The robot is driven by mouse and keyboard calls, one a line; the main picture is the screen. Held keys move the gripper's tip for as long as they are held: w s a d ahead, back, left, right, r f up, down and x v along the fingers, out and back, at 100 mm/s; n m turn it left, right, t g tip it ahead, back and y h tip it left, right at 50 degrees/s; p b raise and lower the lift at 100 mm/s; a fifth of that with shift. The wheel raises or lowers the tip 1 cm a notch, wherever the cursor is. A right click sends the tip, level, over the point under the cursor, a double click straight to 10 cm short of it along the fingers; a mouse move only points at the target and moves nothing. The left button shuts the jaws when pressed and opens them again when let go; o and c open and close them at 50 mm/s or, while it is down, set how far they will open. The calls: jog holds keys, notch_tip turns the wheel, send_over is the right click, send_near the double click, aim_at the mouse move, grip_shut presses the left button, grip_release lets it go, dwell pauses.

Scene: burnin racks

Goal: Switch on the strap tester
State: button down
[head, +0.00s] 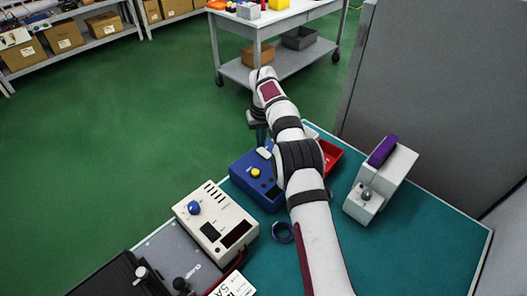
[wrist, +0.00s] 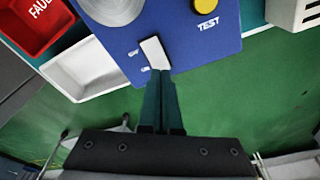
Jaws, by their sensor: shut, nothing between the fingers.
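The strap tester (head: 240,181) is a blue box at the far edge of the teal mat; it also shows in the wrist view (wrist: 180,40). It carries a yellow TEST button (wrist: 206,5), a round metal plate (wrist: 112,5) and a white rocker switch (wrist: 153,52) near its edge. In the head view my gripper (head: 261,138) is above the tester's far side, partly hidden by my arm.
A red tray (wrist: 35,35) marked FAU and a white tray (wrist: 88,70) stand beside the tester. A cream box with a blue knob (head: 215,222) is at left. A grey-white device with a purple top (head: 382,175) is at right. A blue coil (head: 283,232) lies between.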

aim_at(261, 150)
jog(key=shift+f, duration=0.7)
dwell(0.3)
notch_tip(261, 150, up, 6)
jog(key=shift+r, duration=0.5)
jog(key=s+d+r+m+g, duration=0.1)
jog(key=s+d+r+m, duration=0.1)
jog(key=s+r, duration=0.6)
jog(key=s+d+r+m, duration=0.25)
jog(key=s+r, duration=0.25)
jog(key=s, duration=0.6)
jog(key=s+d+f+m, duration=0.1)
jog(key=s+f+m, duration=0.1)
jog(key=s, duration=1.1)
jog(key=s+f+m+g+y, duration=0.1)
jog(key=s+f, duration=0.3)
jog(key=s, duration=1)
jog(key=shift+s+d+m, duration=0.3)
jog(key=shift+d+m, duration=0.05)
jog(key=shift+m, duration=0.2)
